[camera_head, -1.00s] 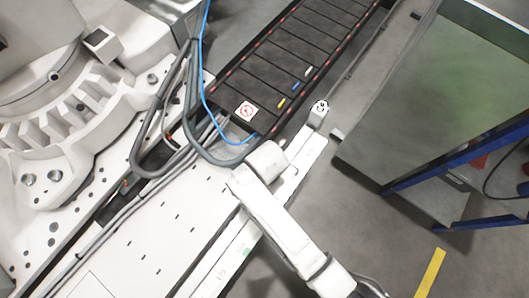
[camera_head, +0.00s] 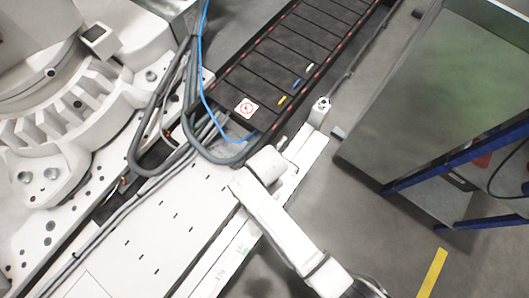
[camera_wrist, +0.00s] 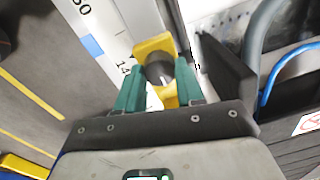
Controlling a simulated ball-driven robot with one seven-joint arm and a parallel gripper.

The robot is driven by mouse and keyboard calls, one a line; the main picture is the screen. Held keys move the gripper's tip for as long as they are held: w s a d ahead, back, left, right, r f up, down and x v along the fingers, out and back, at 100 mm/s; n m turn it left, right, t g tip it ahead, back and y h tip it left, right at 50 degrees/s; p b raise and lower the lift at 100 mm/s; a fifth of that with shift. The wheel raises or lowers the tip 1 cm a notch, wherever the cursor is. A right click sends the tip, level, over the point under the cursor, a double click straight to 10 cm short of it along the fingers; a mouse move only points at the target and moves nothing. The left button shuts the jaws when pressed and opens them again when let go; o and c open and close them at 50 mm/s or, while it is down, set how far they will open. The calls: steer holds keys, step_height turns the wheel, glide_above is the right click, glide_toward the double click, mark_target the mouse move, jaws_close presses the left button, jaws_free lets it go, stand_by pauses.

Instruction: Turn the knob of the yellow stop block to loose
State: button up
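The yellow stop block (camera_wrist: 152,45) shows in the wrist view, at the upper middle, on a pale rail with a printed scale (camera_wrist: 112,40). Its dark round knob (camera_wrist: 159,68) lies between the two green fingertips of my gripper (camera_wrist: 160,76). The fingers stand apart, one on each side of the knob. Whether they touch or press on it cannot be made out. The knob's turn position is not readable. In the head view my white arm hides the gripper, and the stop block is not seen there.
A black segmented track (camera_head: 290,55) with red-dotted edges runs to the top. Grey hoses and a blue cable (camera_head: 205,95) lie left of my arm. A metal cabinet (camera_head: 420,100) with blue legs stands at right. Grey floor is open between, with a yellow stripe (camera_head: 432,272).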

steer(key=c, duration=0.5)
steer(key=shift+r+n+p, duration=0.15)
steer(key=shift+n+p, duration=0.85)
steer(key=n+p, duration=0.1)
steer(key=n, duration=0.1)
steer(key=shift+w+n+p, duration=0.1)
steer(key=shift+n+p, duration=0.2)
steer(key=shift+p, duration=0.05)
steer(key=n+p, duration=0.2)
steer(key=n, duration=0.4)
steer(key=shift+p, duration=0.3)
steer(key=n+p, duration=0.1)
steer(key=n, duration=0.5)
steer(key=shift+a+n+g, duration=0.15)
steer(key=shift+n+g, duration=0.25)
steer(key=n+p, duration=0.1)
steer(key=n, duration=0.5)
steer(key=shift+a, duration=0.1)
steer(key=shift+n, duration=0.3)
